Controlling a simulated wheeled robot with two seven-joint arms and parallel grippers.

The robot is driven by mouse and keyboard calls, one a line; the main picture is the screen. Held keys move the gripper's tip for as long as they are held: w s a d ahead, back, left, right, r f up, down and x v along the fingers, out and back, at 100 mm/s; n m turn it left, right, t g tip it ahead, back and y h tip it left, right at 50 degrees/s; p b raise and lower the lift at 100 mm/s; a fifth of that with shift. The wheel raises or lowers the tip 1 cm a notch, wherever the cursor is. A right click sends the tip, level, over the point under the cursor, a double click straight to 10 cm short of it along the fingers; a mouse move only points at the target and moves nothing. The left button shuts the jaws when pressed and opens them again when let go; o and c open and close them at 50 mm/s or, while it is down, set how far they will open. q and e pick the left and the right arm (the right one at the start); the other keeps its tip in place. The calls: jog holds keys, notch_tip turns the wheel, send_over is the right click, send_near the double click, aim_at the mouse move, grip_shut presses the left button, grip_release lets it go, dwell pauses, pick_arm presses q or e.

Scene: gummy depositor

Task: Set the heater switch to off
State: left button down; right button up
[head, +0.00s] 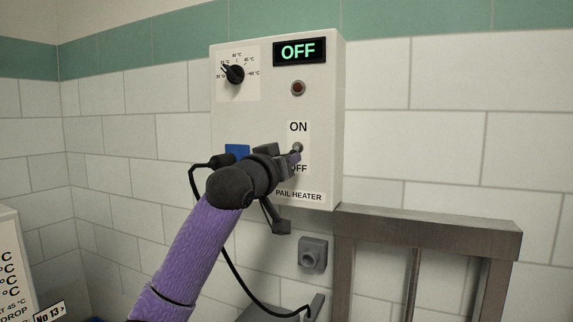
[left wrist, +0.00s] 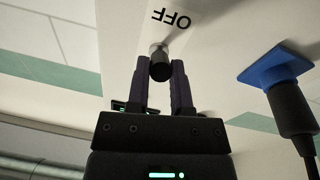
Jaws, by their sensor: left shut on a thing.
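The pail heater box (head: 325,120) is on the tiled wall in the head view. Its display (head: 299,51) reads OFF in green, and the red lamp (head: 298,88) below looks dark. The heater switch (head: 298,147) is a small metal toggle between the ON and OFF labels. My left gripper (head: 292,158) is at the switch, partly covering the OFF label. In the left wrist view, its two fingers (left wrist: 160,85) are closed around the toggle's round tip (left wrist: 160,68), near the OFF label. The lever's exact tilt is hard to tell. My right gripper is not in view.
A temperature dial (head: 235,74) is at the box's upper left. A blue socket plate (head: 237,152) with a black plug and cable is just left of my gripper. A metal frame (head: 430,229) stands below right. A grey wall fitting (head: 313,255) is under the box.

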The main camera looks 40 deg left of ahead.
pick_arm(q)
jog(key=c, duration=0.5)
grip_release()
jog(key=b+v, duration=0.5)
jog(key=v, duration=0.5)
